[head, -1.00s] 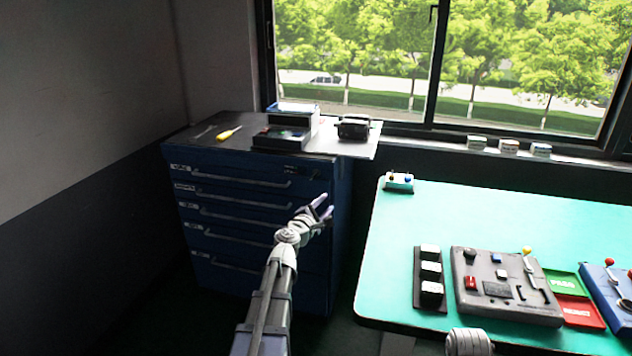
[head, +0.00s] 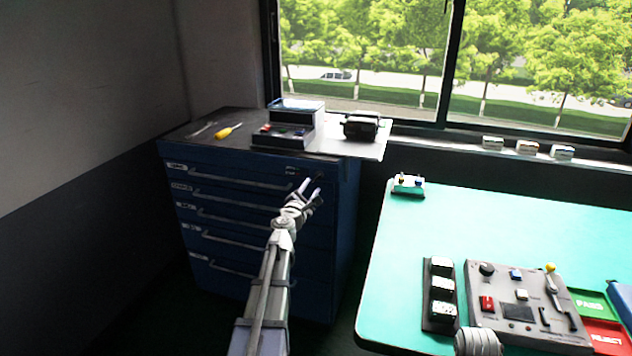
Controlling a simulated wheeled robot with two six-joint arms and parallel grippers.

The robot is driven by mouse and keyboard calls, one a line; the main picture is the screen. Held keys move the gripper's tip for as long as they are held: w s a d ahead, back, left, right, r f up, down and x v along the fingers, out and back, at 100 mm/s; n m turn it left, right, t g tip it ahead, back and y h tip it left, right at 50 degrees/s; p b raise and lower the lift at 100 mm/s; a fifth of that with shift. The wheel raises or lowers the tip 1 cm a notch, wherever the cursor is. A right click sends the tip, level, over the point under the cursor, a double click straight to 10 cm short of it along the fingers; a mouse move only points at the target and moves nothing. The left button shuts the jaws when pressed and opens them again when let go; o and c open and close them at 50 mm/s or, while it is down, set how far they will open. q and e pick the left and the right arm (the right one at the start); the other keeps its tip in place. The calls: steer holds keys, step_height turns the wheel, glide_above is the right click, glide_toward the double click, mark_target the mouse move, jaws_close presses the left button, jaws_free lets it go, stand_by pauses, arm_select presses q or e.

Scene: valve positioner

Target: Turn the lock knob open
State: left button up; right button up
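A blue drawer cabinet (head: 345,215) stands at the left, its drawers shut. A small fitting (head: 292,171) at the right of its top drawer looks like the lock knob; its position is too small to read. My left gripper (head: 314,186) is in front of the cabinet's upper right, just right of and below this fitting. Its two fingers are apart with nothing between them. Whether it touches the cabinet cannot be told. Part of my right arm shows at the bottom edge, but its fingers are out of view.
On the cabinet top are a yellow screwdriver (head: 228,132), a box device (head: 286,137) and a black device (head: 361,126). The green table (head: 400,270) at the right carries a grey control panel (head: 520,310) and a block rack (head: 440,298). A dark gap separates cabinet and table.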

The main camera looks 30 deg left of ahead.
mark_target(316, 179)
arm_select(q)
steer(key=x, duration=0.5)
steer(key=shift+w, duration=0.35)
steer(key=shift+c, duration=0.2)
jaws_close()
